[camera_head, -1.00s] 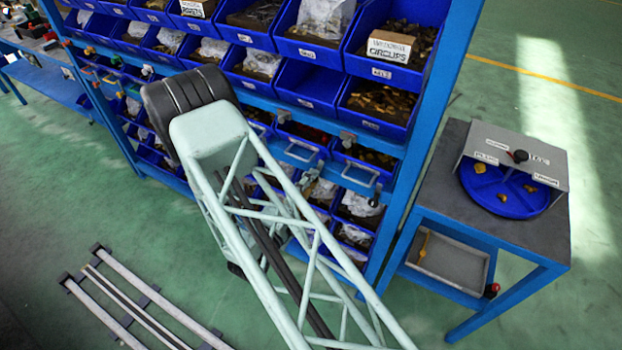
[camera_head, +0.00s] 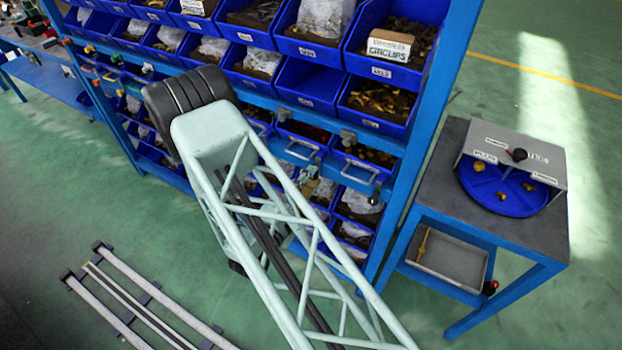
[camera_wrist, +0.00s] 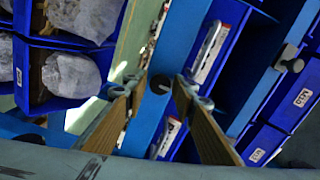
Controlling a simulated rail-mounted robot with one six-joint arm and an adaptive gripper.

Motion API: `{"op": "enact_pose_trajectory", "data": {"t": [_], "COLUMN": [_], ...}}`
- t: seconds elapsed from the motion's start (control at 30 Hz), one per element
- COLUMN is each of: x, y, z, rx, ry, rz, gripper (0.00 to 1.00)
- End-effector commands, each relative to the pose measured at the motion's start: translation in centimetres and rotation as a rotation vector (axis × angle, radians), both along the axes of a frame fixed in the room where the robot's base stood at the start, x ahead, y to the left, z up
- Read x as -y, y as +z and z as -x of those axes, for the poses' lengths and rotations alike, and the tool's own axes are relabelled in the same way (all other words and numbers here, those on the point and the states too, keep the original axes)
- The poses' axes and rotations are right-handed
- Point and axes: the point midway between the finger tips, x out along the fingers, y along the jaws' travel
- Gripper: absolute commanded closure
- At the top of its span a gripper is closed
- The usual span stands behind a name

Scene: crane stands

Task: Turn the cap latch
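My gripper (camera_wrist: 160,82) shows in the wrist view as two tan fingers, apart, with nothing held. A dark round knob (camera_wrist: 160,85) on a blue rack post shows in the gap between the fingertips; I see no clear contact. A grey latch with a dark knob (camera_wrist: 290,58) sits on the rack at the right of the wrist view. In the head view, small grey latches (camera_head: 347,137) sit along the rack's front rail. I cannot tell for certain which part is the cap latch. My gripper is hidden behind my arm in the head view.
The blue rack (camera_head: 425,150) holds several blue bins (camera_head: 305,85) of parts. Wire handles (camera_head: 355,172) stick out from its front. A side table (camera_head: 530,232) with a blue turntable (camera_head: 500,205) stands at right. Floor rails (camera_head: 150,300) lie at lower left.

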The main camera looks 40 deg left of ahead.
Motion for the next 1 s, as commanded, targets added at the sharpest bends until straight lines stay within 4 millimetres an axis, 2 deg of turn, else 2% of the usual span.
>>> {"op": "enact_pose_trajectory", "data": {"t": [0.07, 0.57, 0.77, 1.0], "x": [0.0, 0.0, 0.1, 0.4], "y": [0.0, 0.0, 0.0, 0.0], "z": [0.0, 0.4, 1.6, 4.1], "rx": [0.0, 0.001, -0.001, 0.001], "ry": [0.0, 0.001, 0.002, 0.002], "rz": [0.0, -0.001, -0.001, 0.0], "gripper": [0.68, 0.68, 0.68, 0.68]}}
